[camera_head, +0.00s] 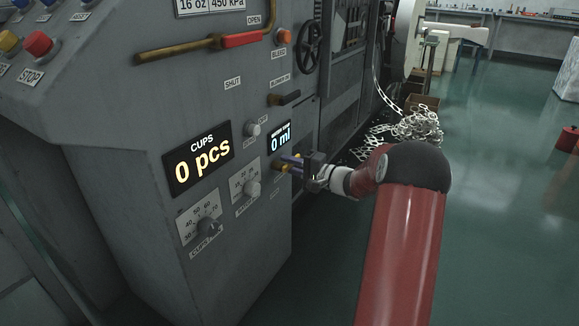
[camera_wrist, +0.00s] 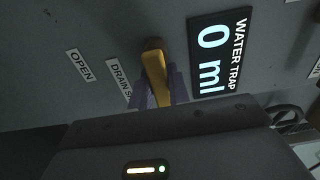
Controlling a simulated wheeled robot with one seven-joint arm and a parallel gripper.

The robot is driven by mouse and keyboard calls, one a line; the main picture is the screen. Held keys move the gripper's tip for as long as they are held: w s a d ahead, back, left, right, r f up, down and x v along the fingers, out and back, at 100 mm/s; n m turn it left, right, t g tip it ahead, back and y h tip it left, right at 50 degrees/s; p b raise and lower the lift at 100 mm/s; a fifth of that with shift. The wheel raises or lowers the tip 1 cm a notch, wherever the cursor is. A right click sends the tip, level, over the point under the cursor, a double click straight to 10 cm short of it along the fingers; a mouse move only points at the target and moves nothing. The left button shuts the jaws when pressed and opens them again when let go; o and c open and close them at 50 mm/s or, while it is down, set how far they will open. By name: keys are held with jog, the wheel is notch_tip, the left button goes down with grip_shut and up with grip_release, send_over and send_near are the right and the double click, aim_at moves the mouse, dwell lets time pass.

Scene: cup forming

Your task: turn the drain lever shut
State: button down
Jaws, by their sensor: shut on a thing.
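The yellow drain lever (camera_wrist: 154,62) sticks out from the grey panel in the wrist view. Its lower end is between the two purple fingers of my gripper (camera_wrist: 161,90), which are shut on it. A label reading "OPEN" (camera_wrist: 80,65) and a partly hidden label starting "DRAIN" (camera_wrist: 119,82) are to its left. In the head view my gripper (camera_head: 290,162) is at the machine's front, below the small water display (camera_head: 280,136). The lever is mostly hidden by the fingers there.
The "WATER TRAP" display (camera_wrist: 218,50) reads 0 ml, close to the right finger. Knobs (camera_head: 252,188) and a larger "CUPS" display (camera_head: 197,167) are on the panel. A pile of pale scrap (camera_head: 415,130) lies on the floor behind.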

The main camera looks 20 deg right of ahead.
dwell(0.4)
jog(key=c, duration=1.3)
grip_release()
jog(key=v, duration=0.8)
jog(key=shift+p, duration=0.3)
jog(key=shift+a, duration=0.15)
